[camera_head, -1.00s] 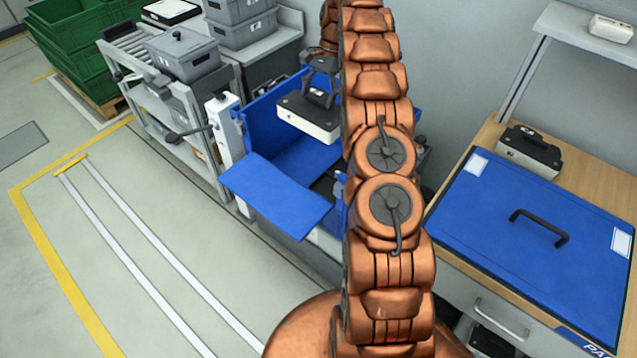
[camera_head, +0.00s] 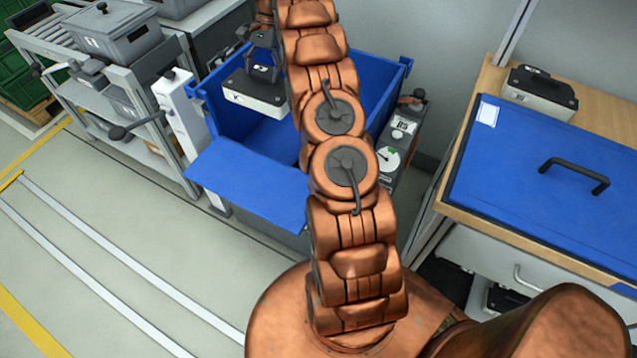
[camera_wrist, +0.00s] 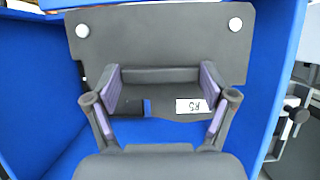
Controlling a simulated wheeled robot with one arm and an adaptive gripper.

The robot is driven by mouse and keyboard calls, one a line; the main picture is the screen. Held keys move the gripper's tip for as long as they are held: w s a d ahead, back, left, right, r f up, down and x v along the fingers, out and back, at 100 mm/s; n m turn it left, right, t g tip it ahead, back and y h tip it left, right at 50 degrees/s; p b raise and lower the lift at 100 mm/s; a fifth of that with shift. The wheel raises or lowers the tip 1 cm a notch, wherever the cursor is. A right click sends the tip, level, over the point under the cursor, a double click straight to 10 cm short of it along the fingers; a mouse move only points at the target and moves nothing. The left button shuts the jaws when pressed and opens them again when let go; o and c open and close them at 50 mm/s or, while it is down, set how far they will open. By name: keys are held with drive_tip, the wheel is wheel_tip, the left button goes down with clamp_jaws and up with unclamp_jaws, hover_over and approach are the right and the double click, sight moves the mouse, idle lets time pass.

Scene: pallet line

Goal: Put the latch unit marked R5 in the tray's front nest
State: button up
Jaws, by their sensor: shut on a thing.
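The latch unit marked R5 (camera_head: 255,94) is a pale block with a dark top and handle. In the wrist view its dark top (camera_wrist: 160,40) shows two white dots and an upside-down R5 label. My gripper (camera_head: 264,62) is shut on its handle, with one finger on each side in the wrist view (camera_wrist: 158,88). In the head view the unit appears over the open blue box (camera_head: 228,135), near its left side. I cannot tell its height above the floor of the box. My arm hides part of the box's inside. I cannot make out a tray with nests.
The box's blue front flap (camera_head: 248,185) hangs outward. A bench at right carries a blue lid (camera_head: 545,180) and another latch unit (camera_head: 540,92). Floor at left is clear.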

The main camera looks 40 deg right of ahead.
wheel_tip(320, 180, down, 22)
drive_tip(key=b, duration=1.7)
drive_tip(key=s+d, duration=0.3)
drive_tip(key=s, duration=0.6)
drive_tip(key=s+d, duration=0.3)
drive_tip(key=s, duration=0.6)
drive_tip(key=shift+s+a+f+b, duration=0.15)
drive_tip(key=shift+f+b, duration=0.1)
drive_tip(key=shift+f, duration=1.55)
drive_tip(key=shift+s+d+f+b, duration=0.1)
drive_tip(key=shift+f+b, duration=0.15)
drive_tip(key=shift+f, duration=1.55)
drive_tip(key=o, duration=1.7)
drive_tip(key=shift+f, duration=0.15)
